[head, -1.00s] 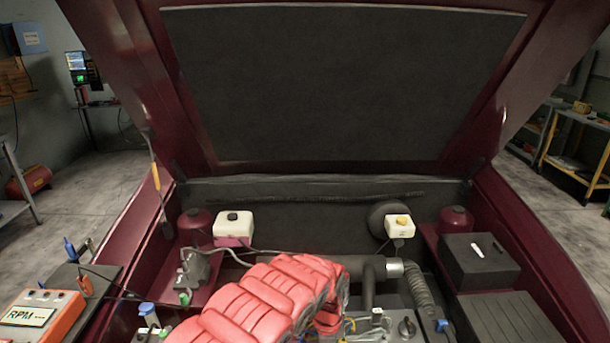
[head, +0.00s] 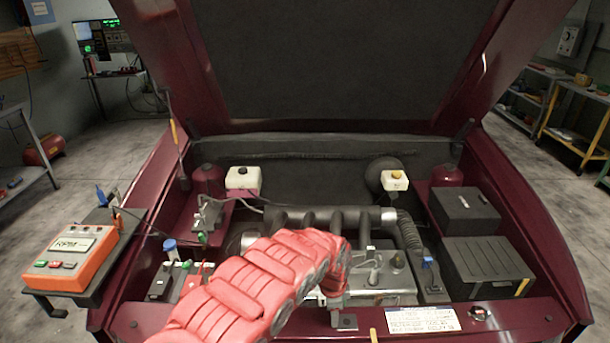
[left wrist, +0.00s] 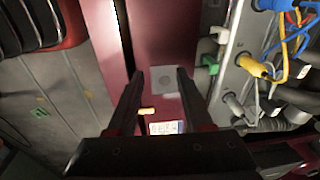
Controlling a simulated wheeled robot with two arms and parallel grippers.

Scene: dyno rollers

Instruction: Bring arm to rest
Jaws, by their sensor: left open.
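My left arm, in red ribbed padding, reaches in from the lower left of the head view. It bends down over the front of the engine bay, with my left gripper (head: 340,300) at its end, mostly hidden by the padding. In the left wrist view, the gripper (left wrist: 158,80) has its two dark fingers wide apart with nothing between them. Below them lies the car's dark red front panel (left wrist: 148,45) with a small grey plate (left wrist: 164,79). That plate shows in the head view too (head: 345,322). My right gripper is not in view.
The engine (head: 375,275) and hoses lie just behind the gripper. An orange RPM meter (head: 72,258) sits on a side shelf at left. A black box (head: 465,212) stands at right. A white label (head: 422,319) lies on the front panel. The raised hood (head: 345,60) hangs above.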

